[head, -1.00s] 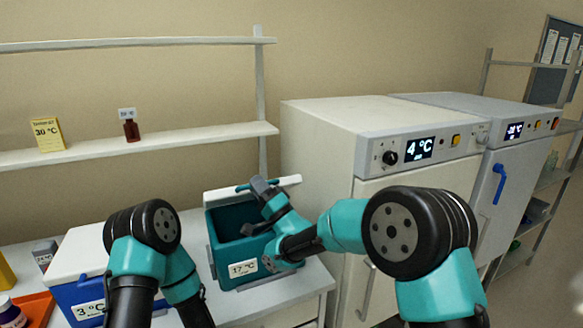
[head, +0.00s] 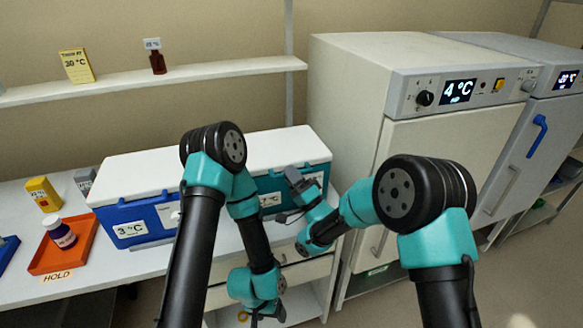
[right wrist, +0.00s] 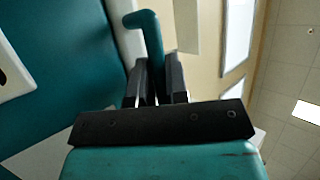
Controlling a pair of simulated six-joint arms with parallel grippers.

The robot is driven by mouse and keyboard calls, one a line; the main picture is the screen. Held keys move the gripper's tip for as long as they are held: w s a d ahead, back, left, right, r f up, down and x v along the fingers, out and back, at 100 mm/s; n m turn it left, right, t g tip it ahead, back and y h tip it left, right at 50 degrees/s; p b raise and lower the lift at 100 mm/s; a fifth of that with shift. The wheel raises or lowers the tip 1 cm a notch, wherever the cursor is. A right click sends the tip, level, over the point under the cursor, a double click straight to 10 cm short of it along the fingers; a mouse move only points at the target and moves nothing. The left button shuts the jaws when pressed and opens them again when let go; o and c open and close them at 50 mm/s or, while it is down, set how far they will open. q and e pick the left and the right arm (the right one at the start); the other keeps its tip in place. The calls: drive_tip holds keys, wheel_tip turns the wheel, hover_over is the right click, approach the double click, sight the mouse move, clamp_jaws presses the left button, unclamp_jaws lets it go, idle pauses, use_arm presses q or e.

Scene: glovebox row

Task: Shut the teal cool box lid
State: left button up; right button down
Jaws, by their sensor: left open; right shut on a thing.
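The teal cool box (head: 270,185) stands on the bench right of the blue box. Its white lid (head: 290,148) lies flat over the top, with no opening showing. My right gripper (head: 292,180) is at the lid's front edge. In the right wrist view the right gripper (right wrist: 158,85) is shut on the teal lid handle (right wrist: 150,35), with the white lid edge beside the teal wall. Any thin gap under the lid is hard to tell. My left gripper (head: 262,314) is open and empty, low in front of the bench. My left arm hides part of the boxes.
A blue cool box (head: 155,222) with a white lid adjoins on the left. An orange tray (head: 75,248) holds a bottle (head: 61,233). A white fridge cabinet (head: 350,80) stands close on the right. A shelf (head: 200,75) runs along the wall behind.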

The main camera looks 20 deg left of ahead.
drive_tip(key=shift+f, duration=0.25)
drive_tip(key=c, duration=1.4)
unclamp_jaws()
drive_tip(key=v, duration=1.7)
drive_tip(key=shift+d, duration=0.2)
